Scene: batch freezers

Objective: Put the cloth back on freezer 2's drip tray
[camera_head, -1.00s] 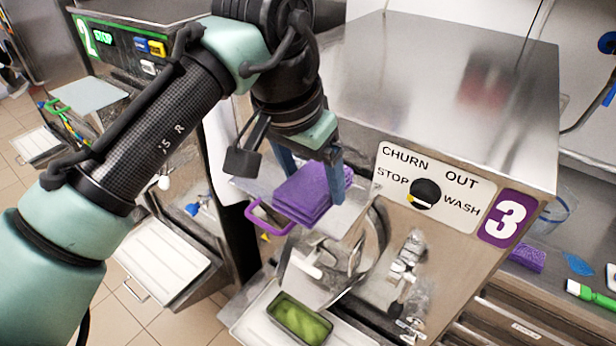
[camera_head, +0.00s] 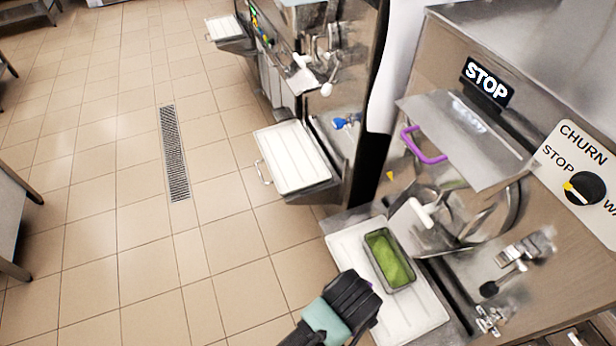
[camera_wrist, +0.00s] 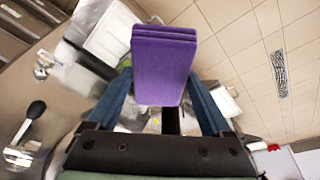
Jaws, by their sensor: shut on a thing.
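My gripper (camera_wrist: 165,105) is shut on the purple cloth (camera_wrist: 165,65), a folded stack held between its two blue fingers in the wrist view. In the head view only my dark wrist shows at the bottom; the fingers and cloth are hidden there. A white drip tray (camera_head: 290,160) juts out low from the freezer left of freezer 3. It looks bare, with a wire handle at its left. I take it as freezer 2's, though no number shows now. My wrist is below and right of it in the picture, beside freezer 3's tray.
Freezer 3's white tray (camera_head: 345,240) holds a pan of green stuff (camera_head: 390,258). A lid with a purple handle (camera_head: 425,147) juts out above. Another tray (camera_head: 230,28) stands farther back. Open tiled floor with a drain grate (camera_head: 175,150) lies left.

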